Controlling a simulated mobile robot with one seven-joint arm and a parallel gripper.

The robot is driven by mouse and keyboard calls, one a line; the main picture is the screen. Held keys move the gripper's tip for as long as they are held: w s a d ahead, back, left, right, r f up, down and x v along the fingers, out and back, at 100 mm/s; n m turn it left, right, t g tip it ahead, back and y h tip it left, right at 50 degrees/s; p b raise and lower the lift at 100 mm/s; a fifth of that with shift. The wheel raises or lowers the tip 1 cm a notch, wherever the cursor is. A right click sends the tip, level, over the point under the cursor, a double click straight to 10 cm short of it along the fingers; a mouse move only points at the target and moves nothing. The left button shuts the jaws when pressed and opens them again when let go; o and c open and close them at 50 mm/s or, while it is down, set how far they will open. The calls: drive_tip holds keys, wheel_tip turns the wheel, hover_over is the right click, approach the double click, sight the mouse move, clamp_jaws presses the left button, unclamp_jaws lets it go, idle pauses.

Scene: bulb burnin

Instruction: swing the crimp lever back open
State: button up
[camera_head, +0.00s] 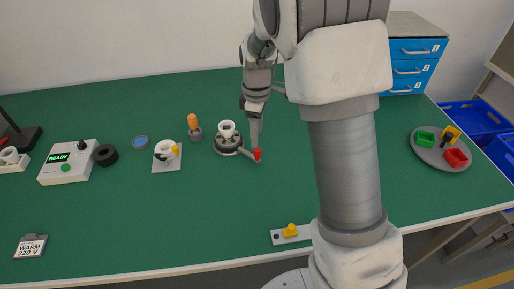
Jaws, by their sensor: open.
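The crimp lever (247,153) is a short grey bar with a red knob (257,155) at its end. It sticks out to the lower right from a dark round base (229,145) that carries a white ring-shaped part (227,130). My gripper (255,142) is open and points down right above the red knob, close to it. I cannot tell whether the fingers touch the knob. The far finger is partly hidden.
To the left stand an orange-handled tool (194,124), a white plate with a socket (166,154), a black tape roll (106,155) and a READY box (68,162). A round grey tray (428,154) with coloured parts is at right. Green table is free in front of the lever.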

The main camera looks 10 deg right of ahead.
sight(257, 149)
wheel_tip(257, 149, down, 6)
drive_tip(key=shift+b, duration=0.35)
clamp_jaws()
idle(1.3)
